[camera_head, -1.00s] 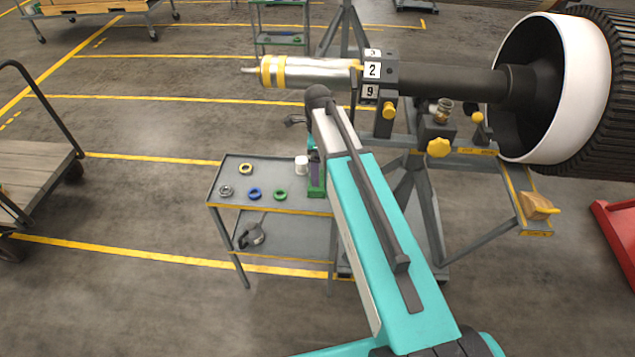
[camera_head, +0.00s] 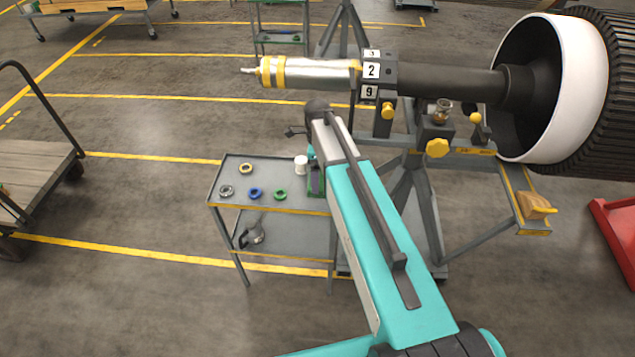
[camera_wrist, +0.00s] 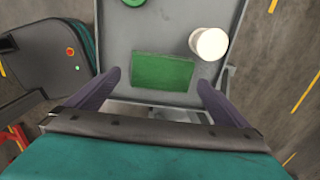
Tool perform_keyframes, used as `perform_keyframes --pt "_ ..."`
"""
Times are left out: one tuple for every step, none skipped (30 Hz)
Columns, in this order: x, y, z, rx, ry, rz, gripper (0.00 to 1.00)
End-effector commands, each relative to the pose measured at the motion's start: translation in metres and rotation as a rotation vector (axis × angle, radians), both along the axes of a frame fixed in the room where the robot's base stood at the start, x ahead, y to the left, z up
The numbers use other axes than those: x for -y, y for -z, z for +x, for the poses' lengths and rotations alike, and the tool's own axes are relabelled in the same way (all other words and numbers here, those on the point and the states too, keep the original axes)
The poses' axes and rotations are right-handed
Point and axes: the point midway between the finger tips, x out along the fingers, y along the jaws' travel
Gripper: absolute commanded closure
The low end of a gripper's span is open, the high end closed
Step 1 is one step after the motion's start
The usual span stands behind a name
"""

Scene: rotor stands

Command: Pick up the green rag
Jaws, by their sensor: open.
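The green rag (camera_wrist: 163,72) lies flat as a rectangle on the grey cart top in the wrist view, near the cart's edge. In the head view the rag (camera_head: 315,186) shows as a green patch, partly hidden by my arm. My gripper (camera_wrist: 158,78) is open, with its two purple fingers spread to the left and right of the rag in the picture. Nothing is between the fingers but the view of the rag and cart top; the height above them is hard to tell. In the head view my arm mostly hides the gripper.
A white cylinder (camera_wrist: 209,44) stands just right of the rag. Green (camera_head: 280,195), blue (camera_head: 255,193), grey (camera_head: 226,191) and yellow (camera_head: 245,168) rings lie on the grey cart (camera_head: 232,172). A rotor stand (camera_head: 415,190) rises close to the right.

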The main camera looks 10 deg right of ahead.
Motion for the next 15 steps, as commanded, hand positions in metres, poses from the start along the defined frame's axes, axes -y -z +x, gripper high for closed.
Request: perform_keyframes --pt "0.000 0.002 0.000 -0.001 0.000 0.000 0.00" --pt "0.000 0.004 0.000 -0.001 0.000 0.000 0.00" --pt "0.000 0.008 0.000 -0.001 0.000 0.000 0.00" --pt "0.000 0.010 0.000 -0.002 0.000 0.001 0.00" --pt "0.000 0.012 0.000 -0.002 0.000 0.000 0.00" --pt "0.001 0.015 0.000 -0.001 0.000 0.000 0.00" --pt "0.001 0.018 0.000 -0.001 0.000 0.000 0.00" --pt "0.001 0.021 0.000 -0.001 0.000 0.000 0.00" --pt "0.001 0.025 0.000 -0.001 -0.001 0.000 0.00" --pt "0.001 0.027 0.000 -0.001 -0.001 0.000 0.00" --pt "0.000 0.030 0.000 -0.001 -0.001 0.000 0.00" --pt "0.000 0.032 0.000 0.000 -0.001 0.000 0.00" --pt "0.000 0.035 0.000 0.000 -0.001 0.000 0.00" --pt "0.000 0.036 0.000 0.000 -0.001 0.000 0.00" --pt "0.000 0.038 0.000 0.000 -0.001 0.000 0.00"
